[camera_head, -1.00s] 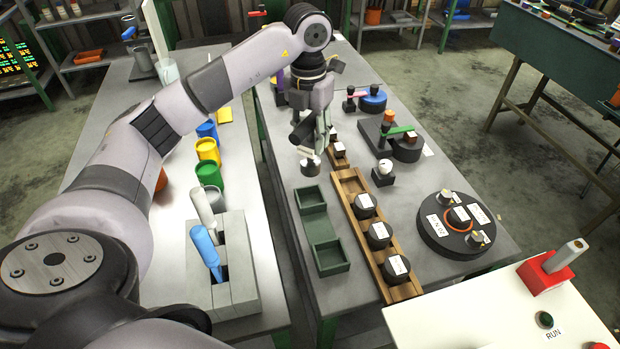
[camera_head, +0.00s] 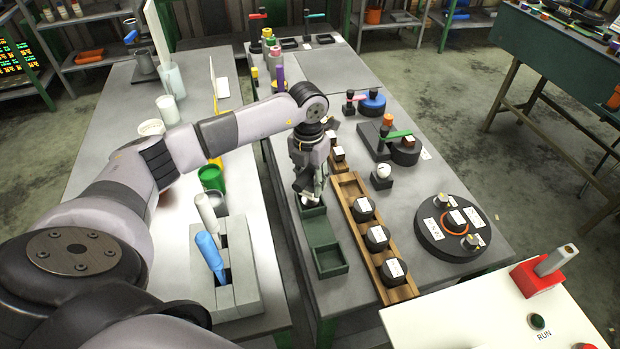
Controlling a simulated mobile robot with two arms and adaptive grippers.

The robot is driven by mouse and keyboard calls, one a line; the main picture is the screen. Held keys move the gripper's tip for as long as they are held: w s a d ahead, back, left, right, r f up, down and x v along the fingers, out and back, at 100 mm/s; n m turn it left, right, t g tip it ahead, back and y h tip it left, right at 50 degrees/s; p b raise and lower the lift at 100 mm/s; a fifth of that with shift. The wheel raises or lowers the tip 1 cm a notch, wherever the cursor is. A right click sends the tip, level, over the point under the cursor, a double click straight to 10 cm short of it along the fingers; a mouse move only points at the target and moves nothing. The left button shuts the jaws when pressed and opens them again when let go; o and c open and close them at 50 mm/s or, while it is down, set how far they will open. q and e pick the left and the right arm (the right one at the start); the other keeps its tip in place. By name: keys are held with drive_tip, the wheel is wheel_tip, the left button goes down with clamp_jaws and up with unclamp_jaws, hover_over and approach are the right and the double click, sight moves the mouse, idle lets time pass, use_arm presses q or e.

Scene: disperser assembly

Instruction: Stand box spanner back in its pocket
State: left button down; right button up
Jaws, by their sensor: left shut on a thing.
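My left gripper (camera_head: 309,190) points down over the far pocket of the green two-pocket tray (camera_head: 322,233). It is shut on a small, pale-topped piece (camera_head: 308,199), which I take to be the box spanner. The fingers hide most of this piece. It is at or just above the far pocket, and I cannot tell whether it touches the floor. The near pocket of the tray is empty. My right gripper is out of view.
A wooden rack (camera_head: 361,232) with several dark labelled pieces stands right of the tray. A black round fixture (camera_head: 451,225) is farther right. A grey block (camera_head: 241,277) holds white- and blue-handled tools on the left table. A gap separates the two tables.

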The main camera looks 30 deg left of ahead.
use_arm(q)
drive_tip(key=c, duration=1.1)
unclamp_jaws()
drive_tip(key=shift+o, duration=0.2)
drive_tip(key=shift+r, duration=0.1)
wheel_tip(320, 180, up, 11)
drive_tip(key=b, duration=0.3)
drive_tip(key=shift+a, duration=0.1)
drive_tip(key=shift+r, duration=0.5)
